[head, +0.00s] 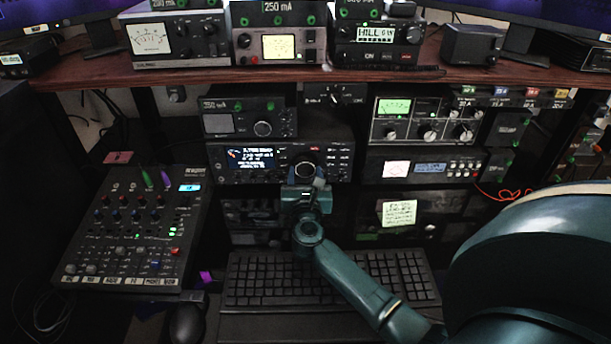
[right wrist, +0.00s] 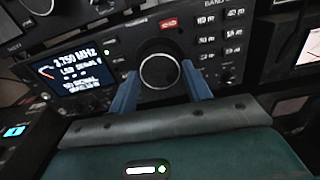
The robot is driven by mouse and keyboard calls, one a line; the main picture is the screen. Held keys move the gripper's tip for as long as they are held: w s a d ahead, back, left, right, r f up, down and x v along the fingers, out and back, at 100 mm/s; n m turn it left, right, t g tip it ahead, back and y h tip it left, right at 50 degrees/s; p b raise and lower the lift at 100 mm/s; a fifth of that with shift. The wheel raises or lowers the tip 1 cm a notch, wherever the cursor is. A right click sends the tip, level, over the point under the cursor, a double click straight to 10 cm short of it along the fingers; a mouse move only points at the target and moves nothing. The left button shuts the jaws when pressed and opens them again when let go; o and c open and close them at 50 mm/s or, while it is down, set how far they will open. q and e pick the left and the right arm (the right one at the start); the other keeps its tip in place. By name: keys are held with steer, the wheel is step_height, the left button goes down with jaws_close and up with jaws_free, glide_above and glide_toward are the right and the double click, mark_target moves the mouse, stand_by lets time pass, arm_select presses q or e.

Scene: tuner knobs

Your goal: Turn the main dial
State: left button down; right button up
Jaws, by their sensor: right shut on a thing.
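The main dial (head: 305,169) is a round black knob with a pale ring on the front of a black radio (head: 225,176) with a lit blue-white display. In the right wrist view the main dial (right wrist: 160,71) sits between the two blue fingers of my right gripper (right wrist: 161,82), one at each side. The gripper is shut on the dial. In the head view my right gripper (head: 305,184) is at the dial from the front, and its body hides the area just below the dial. My left gripper is not in view.
A keyboard (head: 270,284) lies below my right arm. A mixer (head: 130,225) with many knobs stands at the left, with a mouse (head: 187,322) nearby. Other radios and meters fill the rack and the wooden shelf (head: 220,77) above, close around the dial.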

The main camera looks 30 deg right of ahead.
steer(key=shift+c, duration=0.8)
